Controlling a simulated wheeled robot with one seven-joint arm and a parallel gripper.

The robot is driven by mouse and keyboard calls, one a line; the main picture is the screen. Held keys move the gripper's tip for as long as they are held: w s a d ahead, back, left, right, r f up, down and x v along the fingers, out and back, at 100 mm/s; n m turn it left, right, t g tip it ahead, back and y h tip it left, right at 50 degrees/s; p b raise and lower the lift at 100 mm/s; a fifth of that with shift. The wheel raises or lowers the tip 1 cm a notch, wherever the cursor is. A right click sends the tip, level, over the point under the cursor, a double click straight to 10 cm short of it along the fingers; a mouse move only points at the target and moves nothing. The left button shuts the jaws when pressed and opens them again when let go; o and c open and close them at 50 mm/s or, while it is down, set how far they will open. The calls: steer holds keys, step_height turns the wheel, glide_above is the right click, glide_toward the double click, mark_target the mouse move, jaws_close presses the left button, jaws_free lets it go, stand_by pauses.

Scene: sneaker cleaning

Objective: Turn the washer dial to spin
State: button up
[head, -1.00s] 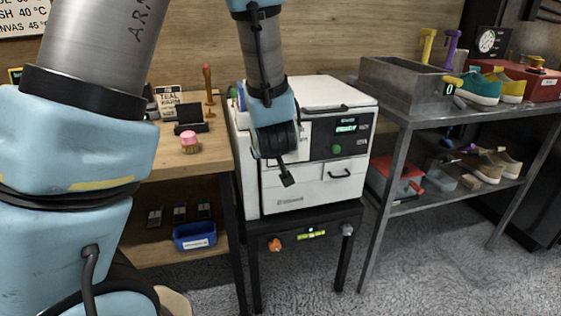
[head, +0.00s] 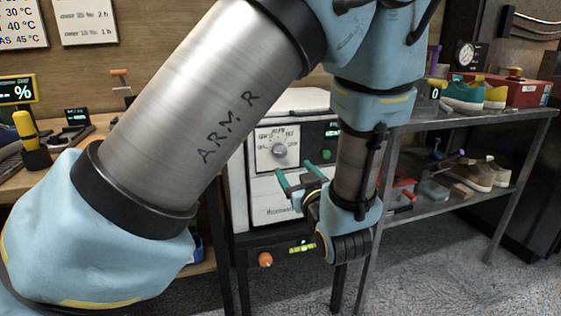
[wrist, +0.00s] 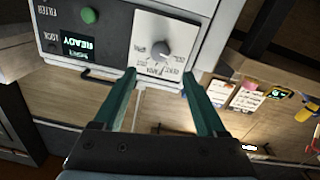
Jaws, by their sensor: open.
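The washer (head: 290,100) is a white box on a dark stand, partly hidden by my arm in the head view. Its dial (head: 279,149) is a grey round knob on a white plate with printed labels. The dial (wrist: 160,50) also shows in the wrist view, where the picture is turned over; the labels are too small to read surely. My gripper (head: 296,177) is open and empty, its green fingers just below the dial and apart from it. In the wrist view my gripper (wrist: 158,82) points toward the dial, which lies beyond and between the fingertips.
A green button (wrist: 89,15) and a display reading READY (wrist: 78,46) sit beside the dial plate. A handle (wrist: 98,77) sticks out from the front. An orange knob (head: 265,260) is on the stand. A metal shelf (head: 420,200) with shoes stands at right.

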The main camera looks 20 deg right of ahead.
mark_target(281, 152)
steer(key=w, duration=0.3)
steer(key=w+d, duration=0.1)
steer(key=w, duration=0.6)
steer(key=shift+w+d+p, duration=0.2)
steer(key=shift+d+p, duration=0.1)
steer(key=shift+p, duration=0.1)
jaws_close()
